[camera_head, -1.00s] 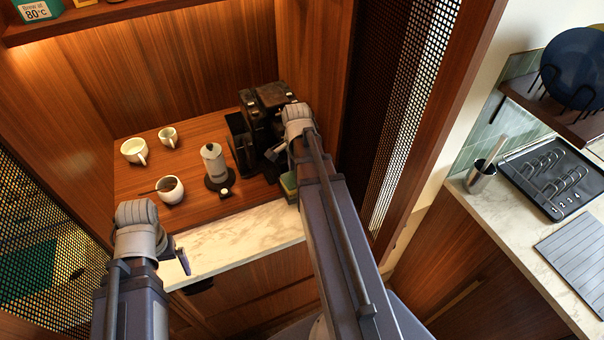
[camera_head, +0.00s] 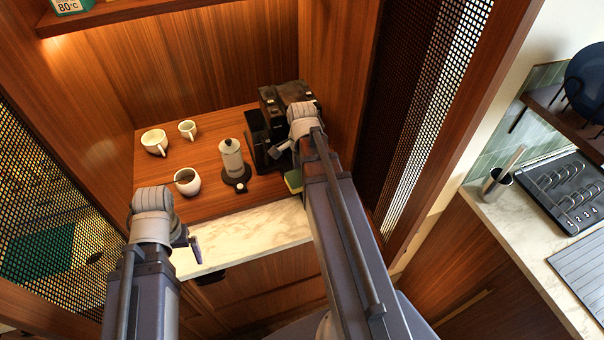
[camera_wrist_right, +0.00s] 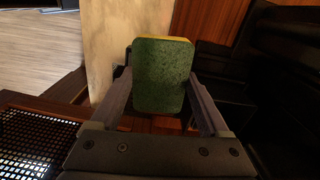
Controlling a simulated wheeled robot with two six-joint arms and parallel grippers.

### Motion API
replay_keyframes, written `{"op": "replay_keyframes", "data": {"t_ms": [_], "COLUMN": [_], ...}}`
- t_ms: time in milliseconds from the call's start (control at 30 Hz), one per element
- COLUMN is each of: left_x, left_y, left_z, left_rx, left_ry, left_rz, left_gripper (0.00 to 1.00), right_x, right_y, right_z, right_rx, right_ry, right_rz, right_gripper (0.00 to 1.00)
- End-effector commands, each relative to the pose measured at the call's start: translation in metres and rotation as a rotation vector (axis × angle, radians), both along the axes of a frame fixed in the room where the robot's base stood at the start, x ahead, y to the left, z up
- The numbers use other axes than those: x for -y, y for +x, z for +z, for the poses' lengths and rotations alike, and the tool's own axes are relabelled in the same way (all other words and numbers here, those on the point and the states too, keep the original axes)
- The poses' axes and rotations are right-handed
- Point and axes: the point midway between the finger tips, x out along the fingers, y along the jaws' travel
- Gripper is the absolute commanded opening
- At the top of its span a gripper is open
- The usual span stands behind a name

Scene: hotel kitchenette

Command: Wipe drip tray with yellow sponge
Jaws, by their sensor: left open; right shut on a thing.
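The yellow sponge has a green scouring face and shows in the right wrist view (camera_wrist_right: 162,76), with a thin yellow edge at its top. It sits between the fingers of my right gripper (camera_wrist_right: 162,100), which is shut on it. My left gripper (camera_head: 194,246) is open and empty over the marble edge at the left. The dark coffee machine (camera_head: 283,94) stands behind my right wrist. Its drip tray cannot be made out clearly, partly hidden by my right arm.
A white-and-dark cylindrical pot (camera_head: 231,158) stands left of the machine. A white cup with dark contents (camera_head: 187,181) and two white cups (camera_head: 154,142) (camera_head: 187,129) stand on the wooden counter (camera_head: 210,207). A perforated panel (camera_head: 430,110) rises at right.

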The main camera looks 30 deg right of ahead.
Motion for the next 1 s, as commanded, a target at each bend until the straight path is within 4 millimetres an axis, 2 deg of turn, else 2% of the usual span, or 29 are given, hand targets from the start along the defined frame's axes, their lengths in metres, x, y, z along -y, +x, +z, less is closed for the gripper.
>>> {"op": "replay_keyframes", "data": {"t_ms": [33,400,800,1000], "left_x": [0.0,0.0,0.0,0.0], "left_y": [0.0,0.0,0.0,0.0], "left_z": [0.011,0.045,0.047,0.06], "left_rx": [0.0,0.0,0.0,0.0], "left_ry": [0.0,0.0,0.0,0.0], "left_rz": [0.0,0.0,0.0,0.0], "left_gripper": [1.0,1.0,1.0,1.0], "right_x": [0.0,0.0,0.0,0.0], "right_y": [0.0,0.0,0.0,0.0], "right_z": [0.011,0.045,0.047,0.06], "right_rx": [0.0,0.0,0.0,0.0], "right_ry": [0.0,0.0,0.0,0.0], "right_rz": [0.0,0.0,0.0,0.0], "right_gripper": [0.35,0.35,0.35,0.35]}}
